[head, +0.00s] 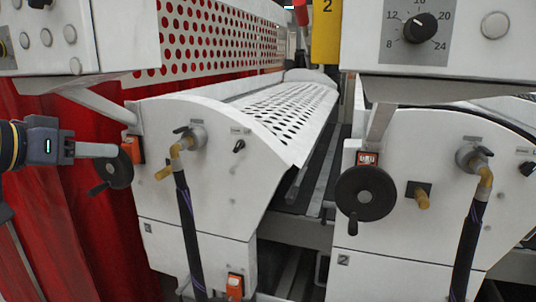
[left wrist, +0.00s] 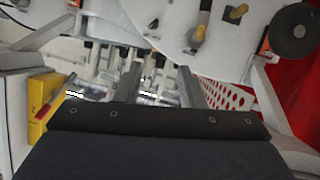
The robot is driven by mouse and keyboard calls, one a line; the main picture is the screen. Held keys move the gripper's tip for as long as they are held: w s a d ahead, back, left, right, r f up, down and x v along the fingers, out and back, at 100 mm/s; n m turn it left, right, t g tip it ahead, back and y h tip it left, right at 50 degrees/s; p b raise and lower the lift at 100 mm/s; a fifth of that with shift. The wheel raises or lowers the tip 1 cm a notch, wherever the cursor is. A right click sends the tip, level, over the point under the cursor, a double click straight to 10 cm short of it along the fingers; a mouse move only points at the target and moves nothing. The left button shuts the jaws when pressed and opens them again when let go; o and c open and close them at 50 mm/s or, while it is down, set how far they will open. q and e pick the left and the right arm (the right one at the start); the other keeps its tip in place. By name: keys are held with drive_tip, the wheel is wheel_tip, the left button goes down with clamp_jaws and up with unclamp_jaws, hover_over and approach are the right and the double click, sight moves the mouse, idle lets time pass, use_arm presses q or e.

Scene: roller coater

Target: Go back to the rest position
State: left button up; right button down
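My left gripper (head: 95,150) comes in from the left edge of the head view, level, with its grey end pointing right. In the picture it overlaps the area beside a black handwheel (head: 112,168) on the left white machine unit (head: 205,215). I cannot tell whether it touches the wheel. Its fingers are seen edge-on, so their opening is unclear. My right gripper is not in view.
The right white unit (head: 410,240) carries a handwheel (head: 365,193) and a hose fitting (head: 478,160). A perforated white cover (head: 290,110) runs back between the units. A red curtain-like surface (head: 60,220) stands at left. A yellow post (head: 326,35) is at the top.

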use_arm(q)
drive_tip(key=s+d+f+n+g, duration=0.1)
drive_tip(key=s+d+f+g, duration=0.1)
drive_tip(key=s+f, duration=0.4)
drive_tip(key=s+d+f+n+g+y, duration=0.1)
drive_tip(key=s+d+f, duration=0.3)
drive_tip(key=f, duration=1.3)
drive_tip(key=s+d+f+n+g+y, duration=0.1)
drive_tip(key=s+d+f+g, duration=0.3)
drive_tip(key=s+f, duration=0.6)
wheel_tip(320, 180, down, 2)
drive_tip(key=shift+s+f+n, duration=0.2)
drive_tip(key=shift+f+n, duration=0.05)
drive_tip(key=shift+n, duration=0.65)
